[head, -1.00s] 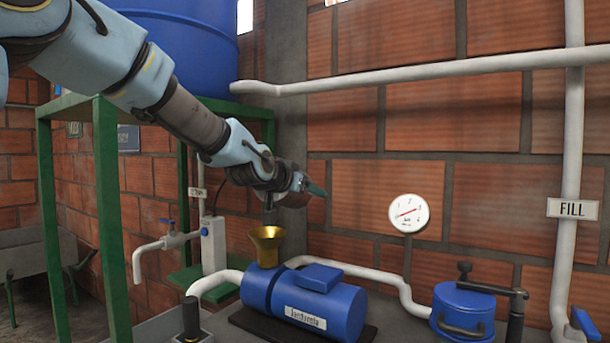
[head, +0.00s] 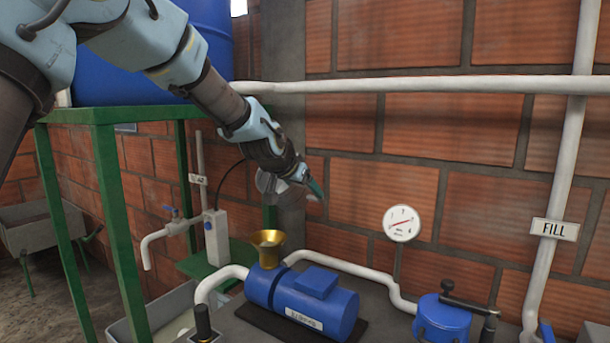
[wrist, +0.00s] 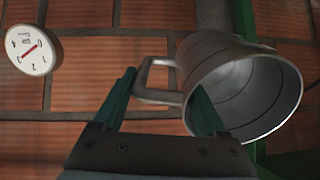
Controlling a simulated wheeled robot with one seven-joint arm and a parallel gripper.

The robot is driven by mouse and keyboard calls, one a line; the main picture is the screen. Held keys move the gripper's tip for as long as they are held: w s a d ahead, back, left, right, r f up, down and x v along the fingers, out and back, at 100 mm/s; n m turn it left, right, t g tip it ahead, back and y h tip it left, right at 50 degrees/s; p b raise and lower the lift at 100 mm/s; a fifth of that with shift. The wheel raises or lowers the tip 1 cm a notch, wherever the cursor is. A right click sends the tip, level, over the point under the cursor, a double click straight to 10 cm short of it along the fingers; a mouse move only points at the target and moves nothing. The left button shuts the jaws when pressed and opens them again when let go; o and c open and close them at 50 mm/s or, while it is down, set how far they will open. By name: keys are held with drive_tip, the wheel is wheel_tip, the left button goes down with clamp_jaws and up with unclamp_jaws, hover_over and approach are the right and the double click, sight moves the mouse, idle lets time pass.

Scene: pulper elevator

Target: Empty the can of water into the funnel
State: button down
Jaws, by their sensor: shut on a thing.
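The can (wrist: 238,82) is a grey metal mug with a side handle. In the wrist view its open mouth faces the camera, the inside looks bare grey, and no water can be made out. My gripper (wrist: 160,105) is shut on its handle, with green fingers on both sides. In the head view my gripper (head: 316,190) is above and a little right of the brass funnel (head: 268,247). The can (head: 268,184) shows there as a grey shape partly hidden by my wrist, above the funnel and apart from it. Its exact tilt is hard to tell.
The funnel stands on a blue pump (head: 301,300). A white pipe (head: 410,86) crosses the brick wall above. A gauge (head: 402,223) is to the right, and a green stand (head: 105,200) with a blue tank is to the left. A white tap (head: 165,235) is left of the funnel.

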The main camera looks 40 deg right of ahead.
drive_tip(key=shift+s+a+f+g+y+p, duration=0.15)
drive_tip(key=shift+g+y+p, duration=0.5)
drive_tip(key=shift+y+p, duration=0.9)
drive_tip(key=shift+w+a+f+g+y+p, duration=0.1)
drive_tip(key=shift+g+y+p, duration=0.5)
drive_tip(key=shift+y+p, duration=0.9)
drive_tip(key=shift+s+a+f+g+y+p, duration=0.15)
drive_tip(key=shift+g+y+p, duration=0.5)
drive_tip(key=shift+y+p, duration=0.85)
drive_tip(key=shift+y, duration=0.25)
